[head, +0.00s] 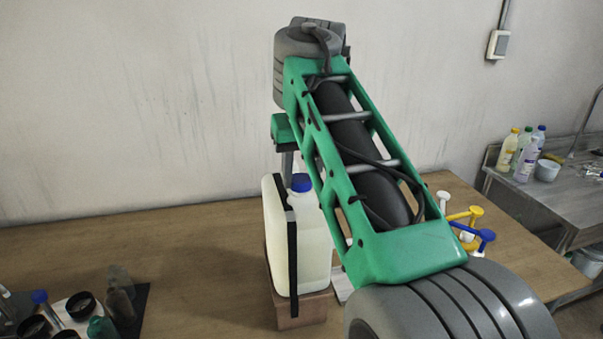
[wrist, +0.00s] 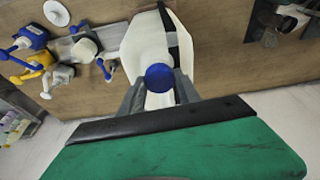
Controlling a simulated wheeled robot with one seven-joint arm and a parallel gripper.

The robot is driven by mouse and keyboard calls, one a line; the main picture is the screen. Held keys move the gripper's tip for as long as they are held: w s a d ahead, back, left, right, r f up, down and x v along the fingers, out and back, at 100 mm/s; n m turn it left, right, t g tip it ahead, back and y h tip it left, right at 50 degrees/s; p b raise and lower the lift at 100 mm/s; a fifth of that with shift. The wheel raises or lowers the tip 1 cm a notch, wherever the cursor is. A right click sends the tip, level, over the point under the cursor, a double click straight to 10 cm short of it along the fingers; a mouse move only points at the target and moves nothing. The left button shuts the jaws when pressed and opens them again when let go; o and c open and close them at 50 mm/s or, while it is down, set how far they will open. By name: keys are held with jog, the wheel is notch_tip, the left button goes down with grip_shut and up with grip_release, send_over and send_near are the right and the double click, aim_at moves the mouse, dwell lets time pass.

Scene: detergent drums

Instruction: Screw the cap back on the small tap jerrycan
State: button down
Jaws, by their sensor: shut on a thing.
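A translucent white jerrycan (head: 314,245) with a black strap stands upright on a brown block on the table; it also shows in the wrist view (wrist: 143,42). A blue cap (head: 301,183) is at the top of the jerrycan. In the wrist view the cap (wrist: 159,77) lies between the two grey fingers of my gripper (wrist: 160,88), which is shut on it. The cap hides the neck, so I cannot tell whether it is seated on the thread. In the head view my arm covers part of the jerrycan and most of my gripper.
The brown block (head: 300,310) carries the jerrycan. Yellow, blue and white taps (head: 475,212) stand to the right on the table. Dark cups and bottles (head: 90,305) are at the left. A sink counter with bottles (head: 525,155) is at the far right.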

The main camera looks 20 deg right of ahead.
jog(key=shift+f+b, duration=0.3)
jog(key=shift+b, duration=0.05)
dwell(0.5)
jog(key=shift+r+p, duration=0.15)
jog(key=shift+p, duration=0.55)
jog(key=shift+a+m+h+p, duration=0.1)
jog(key=shift+m+h+p, duration=0.3)
jog(key=shift+m+p, duration=1.5)
jog(key=shift+a+m+g+h+p, duration=0.1)
jog(key=shift+m+g+h+p, duration=0.35)
jog(key=shift+p, duration=1.2)
jog(key=shift+f+m, duration=0.3)
jog(key=shift+m, duration=0.15)
jog(key=shift+r+p, duration=0.1)
jog(key=shift+p, duration=0.4)
